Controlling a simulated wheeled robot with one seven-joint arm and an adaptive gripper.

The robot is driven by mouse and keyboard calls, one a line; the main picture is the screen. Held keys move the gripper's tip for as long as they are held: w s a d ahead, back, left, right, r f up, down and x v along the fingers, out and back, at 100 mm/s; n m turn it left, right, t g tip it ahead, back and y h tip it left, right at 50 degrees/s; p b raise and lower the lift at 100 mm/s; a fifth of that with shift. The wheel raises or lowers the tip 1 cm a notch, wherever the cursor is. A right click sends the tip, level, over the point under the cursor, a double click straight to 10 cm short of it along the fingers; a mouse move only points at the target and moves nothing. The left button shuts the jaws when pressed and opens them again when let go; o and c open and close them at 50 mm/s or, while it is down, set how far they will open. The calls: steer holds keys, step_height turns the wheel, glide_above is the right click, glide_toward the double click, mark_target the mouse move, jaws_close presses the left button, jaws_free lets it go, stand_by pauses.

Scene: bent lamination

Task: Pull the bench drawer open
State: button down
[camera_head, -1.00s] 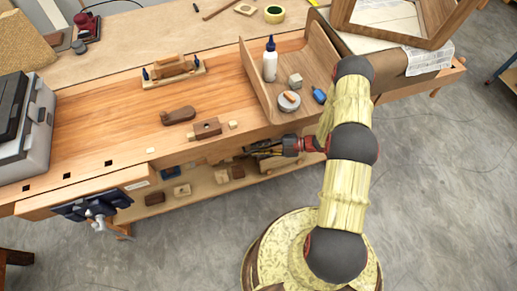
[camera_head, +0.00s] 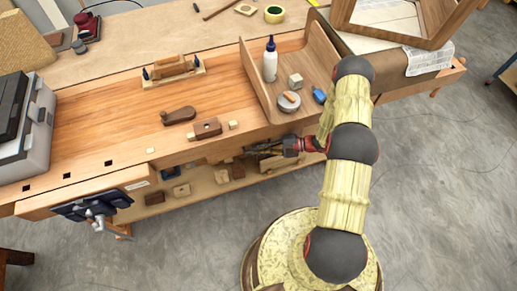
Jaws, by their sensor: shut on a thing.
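The wooden workbench (camera_head: 110,128) runs across the view, and its front edge faces my base. The drawer sits under the bench top at the front (camera_head: 218,152); its outline is hard to make out, and my gripper covers part of it. My gripper (camera_head: 250,153) reaches left from my arm, low against the bench front below the tray. Its fingers are shut on what looks like the drawer handle, which is mostly hidden by the fingers. I cannot tell how far the drawer stands out.
A wooden tray (camera_head: 262,88) on the bench holds a white bottle (camera_head: 270,60) and small items. A lower shelf (camera_head: 205,188) carries several blocks. A blue vise (camera_head: 92,207) juts out at the front left. The grey floor (camera_head: 190,250) before the bench is clear.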

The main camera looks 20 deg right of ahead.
steer(key=s+p, duration=0.3)
steer(key=s, duration=2.5)
steer(key=shift+s+p, duration=0.2)
steer(key=shift+p, duration=0.15)
steer(key=c, duration=2.2)
jaws_free()
steer(key=v, duration=1.2)
steer(key=shift+d, duration=0.15)
